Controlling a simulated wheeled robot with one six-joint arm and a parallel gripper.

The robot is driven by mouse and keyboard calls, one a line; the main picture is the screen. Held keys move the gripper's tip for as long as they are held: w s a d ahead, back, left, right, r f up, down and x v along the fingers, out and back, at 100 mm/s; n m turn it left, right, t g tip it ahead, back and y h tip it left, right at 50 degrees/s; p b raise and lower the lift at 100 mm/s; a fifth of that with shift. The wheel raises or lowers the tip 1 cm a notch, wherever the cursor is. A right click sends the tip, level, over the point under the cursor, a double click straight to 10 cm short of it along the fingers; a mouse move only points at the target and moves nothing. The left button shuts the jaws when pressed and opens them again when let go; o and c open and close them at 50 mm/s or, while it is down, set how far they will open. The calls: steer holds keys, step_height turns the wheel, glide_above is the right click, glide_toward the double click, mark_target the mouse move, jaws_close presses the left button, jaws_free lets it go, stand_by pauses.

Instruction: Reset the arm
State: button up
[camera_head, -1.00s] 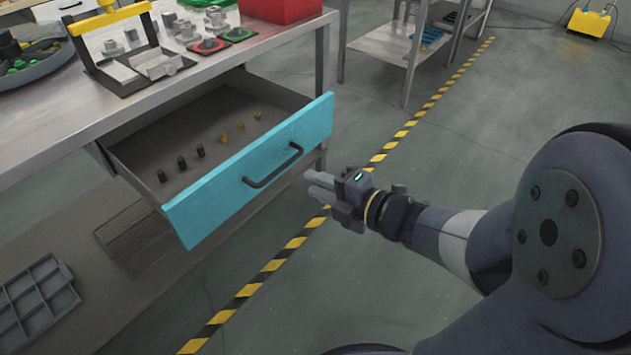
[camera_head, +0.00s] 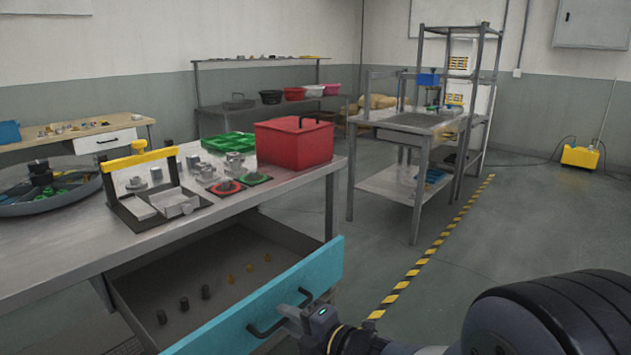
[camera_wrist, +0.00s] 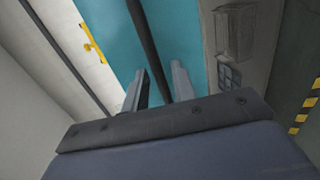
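My gripper (camera_wrist: 160,88) is open in the wrist view, its two grey fingers apart. The dark bar handle (camera_wrist: 143,30) of the drawer runs between them, in front of the turquoise drawer front (camera_wrist: 110,30). I cannot tell whether a finger touches the bar. In the head view my gripper (camera_head: 292,318) is at the handle (camera_head: 262,331), low in the picture, with its fingertips hard to make out. The drawer (camera_head: 283,232) is pulled out from under the steel bench. My arm reaches in from the bottom right.
Dark and brass-coloured pegs (camera_head: 205,292) stand in the drawer. The bench (camera_head: 50,262) carries a red bin (camera_head: 294,143), a yellow-handled fixture (camera_head: 138,158) and a round tray (camera_head: 40,207). A steel stand (camera_head: 386,120) is beyond.

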steer(key=shift+x, duration=0.95)
steer(key=shift+d, duration=0.1)
